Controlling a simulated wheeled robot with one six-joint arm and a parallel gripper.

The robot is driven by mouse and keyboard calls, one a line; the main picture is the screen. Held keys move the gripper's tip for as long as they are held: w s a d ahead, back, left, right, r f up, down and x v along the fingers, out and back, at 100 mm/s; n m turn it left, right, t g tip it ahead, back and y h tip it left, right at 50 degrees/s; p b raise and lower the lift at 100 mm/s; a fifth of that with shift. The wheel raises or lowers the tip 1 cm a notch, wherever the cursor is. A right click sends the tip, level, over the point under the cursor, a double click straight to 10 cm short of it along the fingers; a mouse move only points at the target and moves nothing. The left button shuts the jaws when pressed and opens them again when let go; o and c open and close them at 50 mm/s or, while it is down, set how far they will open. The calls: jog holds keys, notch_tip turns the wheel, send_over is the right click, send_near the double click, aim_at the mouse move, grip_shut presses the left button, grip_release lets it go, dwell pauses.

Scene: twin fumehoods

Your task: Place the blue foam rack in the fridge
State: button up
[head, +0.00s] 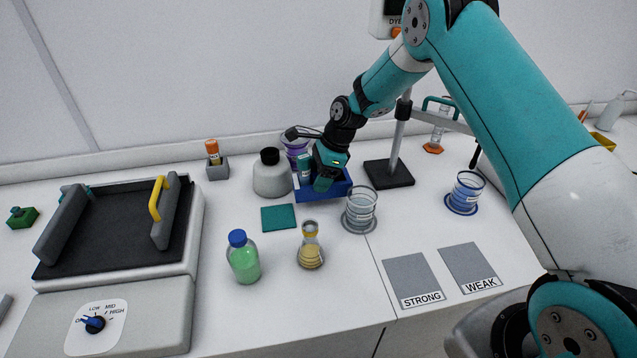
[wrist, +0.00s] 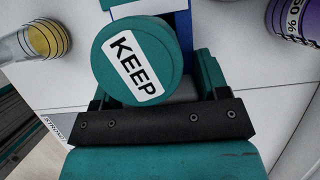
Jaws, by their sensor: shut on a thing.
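The blue foam rack (head: 312,195) is at the back middle of the bench, partly hidden by my gripper. I cannot tell whether it rests on the bench or is slightly raised. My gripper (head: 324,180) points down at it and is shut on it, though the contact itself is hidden. In the wrist view a round teal cap labelled KEEP (wrist: 135,62) stands between the fingers of my gripper (wrist: 155,95) and covers much of the rack. A strip of blue (wrist: 181,28) shows behind the cap. No fridge is in view.
A grey-white bottle (head: 271,177) stands just left of the rack, with a purple-banded vessel (head: 296,143) behind. A glass beaker (head: 360,210) stands close in front on the right. A teal pad (head: 279,217), green bottle (head: 243,262) and yellow flask (head: 310,252) are nearer. A stand base (head: 388,174) is right.

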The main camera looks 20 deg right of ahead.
jog(key=shift+f+p, duration=0.45)
jog(key=shift+f, duration=1.45)
jog(key=shift+f, duration=0.2)
jog(key=o, duration=1)
jog(key=shift+r, duration=0.1)
jog(key=shift+c, duration=0.2)
